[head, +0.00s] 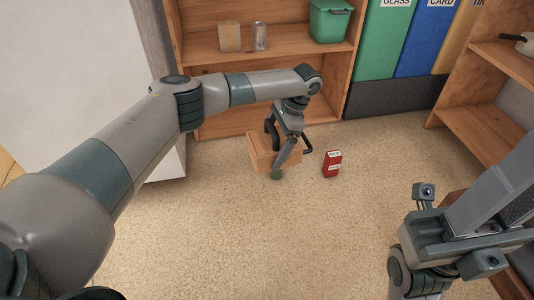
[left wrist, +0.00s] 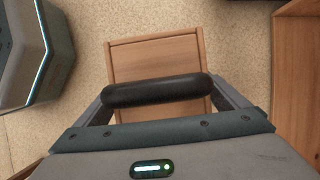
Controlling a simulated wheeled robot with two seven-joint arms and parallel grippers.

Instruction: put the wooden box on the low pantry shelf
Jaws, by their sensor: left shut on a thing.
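The light-brown wooden box (head: 262,152) is low in front of the back shelf unit, partly hidden by my left gripper. In the left wrist view the box (left wrist: 158,52) shows its pale top just beyond a dark bar between the fingers. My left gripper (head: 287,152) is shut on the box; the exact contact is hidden. I cannot tell whether the box touches the floor. The back wooden shelf unit (head: 280,47) has a low bay behind the box. My right gripper (head: 452,228) is at the right, away from the box; its finger opening is unclear.
A small red carton (head: 332,163) stands on the floor just right of the box. The back shelf holds a cardboard box (head: 230,37), a clear jar (head: 260,37) and a green bin (head: 329,20). Another wooden shelf unit (head: 480,118) stands at the right. The front floor is clear.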

